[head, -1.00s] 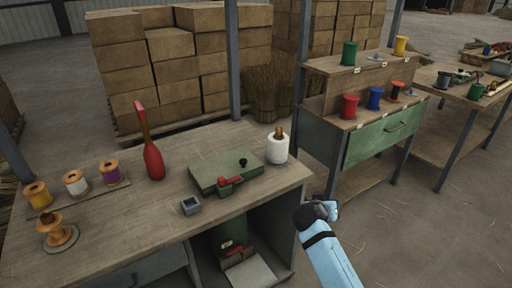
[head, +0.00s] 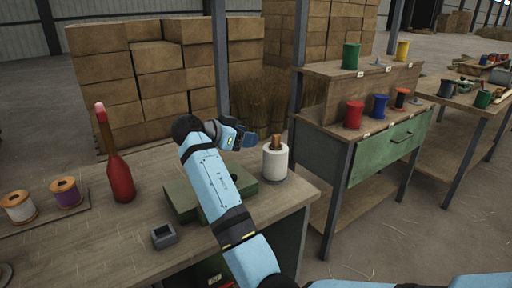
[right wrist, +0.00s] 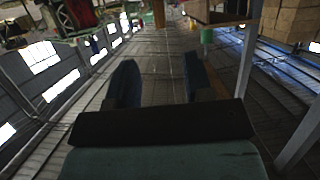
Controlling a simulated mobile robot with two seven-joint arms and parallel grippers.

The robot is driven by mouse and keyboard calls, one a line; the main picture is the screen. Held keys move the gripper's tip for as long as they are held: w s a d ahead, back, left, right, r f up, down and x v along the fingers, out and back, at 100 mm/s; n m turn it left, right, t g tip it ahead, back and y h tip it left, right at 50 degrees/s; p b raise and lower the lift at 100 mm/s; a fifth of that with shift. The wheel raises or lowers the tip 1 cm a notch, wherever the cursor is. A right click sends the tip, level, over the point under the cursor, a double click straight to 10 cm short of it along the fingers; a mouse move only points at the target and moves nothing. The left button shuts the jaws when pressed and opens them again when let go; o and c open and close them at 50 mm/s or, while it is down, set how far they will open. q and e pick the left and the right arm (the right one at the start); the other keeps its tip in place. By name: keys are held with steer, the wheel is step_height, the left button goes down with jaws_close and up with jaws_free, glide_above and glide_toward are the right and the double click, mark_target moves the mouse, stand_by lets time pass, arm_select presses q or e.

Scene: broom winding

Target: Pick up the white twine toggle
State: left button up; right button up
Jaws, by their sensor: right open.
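A white twine roll (head: 275,163) stands upright near the right end of the wooden workbench in the head view. A brown toggle-like piece (head: 277,142) sticks out of its top; I cannot tell whether any other toggle is present. My right gripper (head: 248,139) is in the air, left of and behind the roll in the picture, apart from it. The right wrist view shows its two dark fingers spread with nothing between them (right wrist: 162,82). My left gripper is not in view.
My right arm partly hides a green box (head: 180,200) on the workbench (head: 95,250). A red bottle-shaped thing (head: 120,180), a small grey block (head: 164,236) and spools (head: 66,192) stand to the left. A green-drawered shelf (head: 388,150) with coloured spools stands right, across a gap.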

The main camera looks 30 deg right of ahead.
mark_target(274, 135)
steer(key=x, duration=0.4)
steer(key=b+x, duration=0.1)
steer(key=x, duration=0.3)
steer(key=shift+s+d+r+b, duration=0.1)
steer(key=shift+d+b, duration=0.2)
steer(key=shift+d, duration=0.15)
steer(key=b+x, duration=0.1)
steer(key=x, duration=0.2)
steer(key=shift+d, duration=0.35)
steer(key=shift+w+d, duration=0.2)
steer(key=shift+d, duration=0.25)
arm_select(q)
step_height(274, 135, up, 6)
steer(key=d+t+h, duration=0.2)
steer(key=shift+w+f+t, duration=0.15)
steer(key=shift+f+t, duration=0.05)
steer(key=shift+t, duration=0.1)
arm_select(e)
jaws_close()
